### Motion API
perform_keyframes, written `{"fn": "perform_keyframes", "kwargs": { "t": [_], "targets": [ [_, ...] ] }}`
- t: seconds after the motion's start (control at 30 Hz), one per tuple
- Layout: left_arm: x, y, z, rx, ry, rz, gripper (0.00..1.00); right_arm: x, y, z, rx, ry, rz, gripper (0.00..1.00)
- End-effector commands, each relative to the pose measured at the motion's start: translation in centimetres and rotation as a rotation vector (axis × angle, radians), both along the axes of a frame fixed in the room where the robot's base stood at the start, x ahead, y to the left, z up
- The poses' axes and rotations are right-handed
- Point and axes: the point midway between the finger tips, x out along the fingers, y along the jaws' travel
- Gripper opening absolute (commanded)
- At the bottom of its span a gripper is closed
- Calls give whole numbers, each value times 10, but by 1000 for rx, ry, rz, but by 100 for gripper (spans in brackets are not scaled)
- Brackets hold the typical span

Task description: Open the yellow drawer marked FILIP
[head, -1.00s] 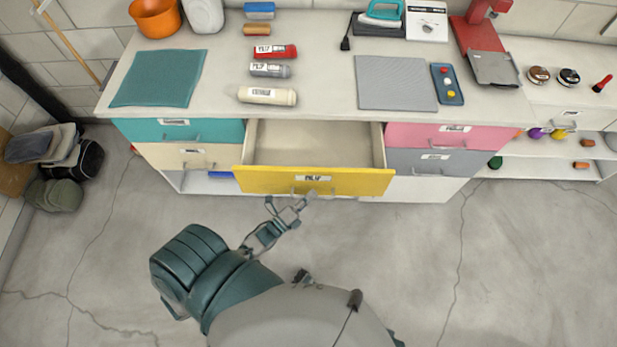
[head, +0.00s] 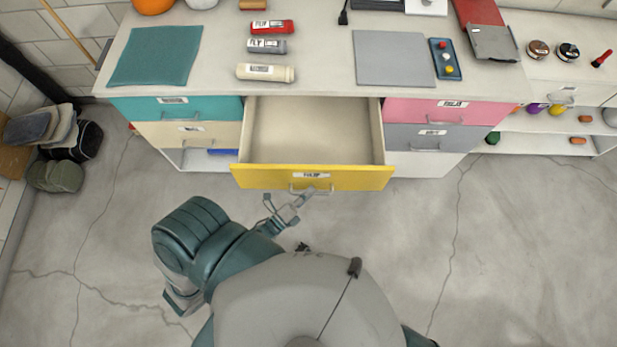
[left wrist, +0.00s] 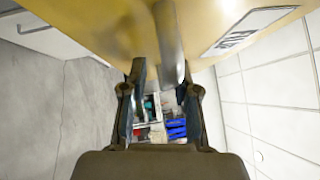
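The yellow drawer (head: 270,177) sits in the middle of the cabinet and is pulled well out. Its empty light interior (head: 310,130) shows from above. A white label (head: 311,175) is on its front, its small text hard to read. The drawer's grey handle (head: 298,190) is below the label. My left gripper (head: 288,199) is at the handle, in front of the drawer. In the left wrist view, the fingers of my left gripper (left wrist: 163,80) stand apart, with the handle bar (left wrist: 167,35) between them, nearer the right finger. My right gripper is out of view.
Teal (head: 180,108) and cream (head: 188,134) drawers are on the left, pink (head: 430,112) and grey (head: 428,138) ones on the right. The worktop above holds mats, labelled cylinders and a tray. Bags (head: 75,140) lie at the far left. The floor at right is clear.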

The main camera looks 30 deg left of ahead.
Motion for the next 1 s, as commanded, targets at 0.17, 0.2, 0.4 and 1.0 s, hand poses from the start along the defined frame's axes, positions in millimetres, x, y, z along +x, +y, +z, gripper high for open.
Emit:
{"fn": "perform_keyframes", "kwargs": {
  "t": [0.17, 0.2, 0.4, 1.0],
  "targets": [
    [1, 1, 3, -2, -7, 0, 37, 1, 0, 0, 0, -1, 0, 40],
    [2, 1, 3, -2, -8, 1, 37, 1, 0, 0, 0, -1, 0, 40],
    [-7, 3, 2, -2, -8, 1, 37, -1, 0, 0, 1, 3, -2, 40],
    [-109, 29, -14, -2, -5, 1, 37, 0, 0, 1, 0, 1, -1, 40]
  ]
}}
